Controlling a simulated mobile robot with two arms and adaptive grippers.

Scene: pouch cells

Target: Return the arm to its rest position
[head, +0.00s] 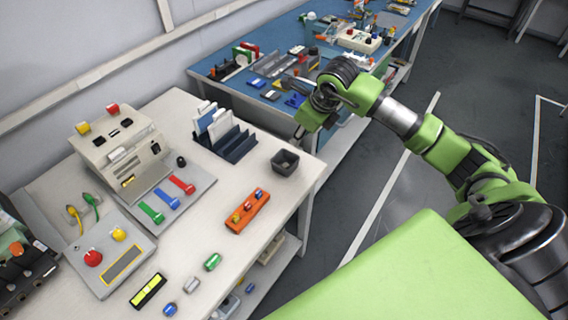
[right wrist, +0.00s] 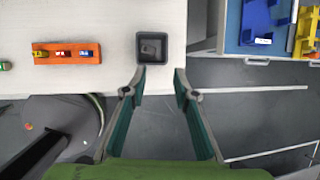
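My right arm (head: 450,150) reaches in from the right in the head view, bent, over the gap by the white table's right edge. Its gripper (head: 300,131) points down near the small dark square bin (head: 285,161). In the right wrist view the gripper (right wrist: 160,80) is open, with its two fingers wide apart and nothing between them. The dark bin (right wrist: 153,47) lies just beyond the fingertips in that view, apart from them as far as I can tell. My left gripper is not in view.
The white table (head: 262,262) bears a cell rack (head: 235,143), an orange block (head: 247,211) with small coloured parts, a beige tester (head: 122,150) and a button panel (head: 108,255). A cluttered blue bench (head: 240,88) stands behind. Open floor (head: 480,95) lies right.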

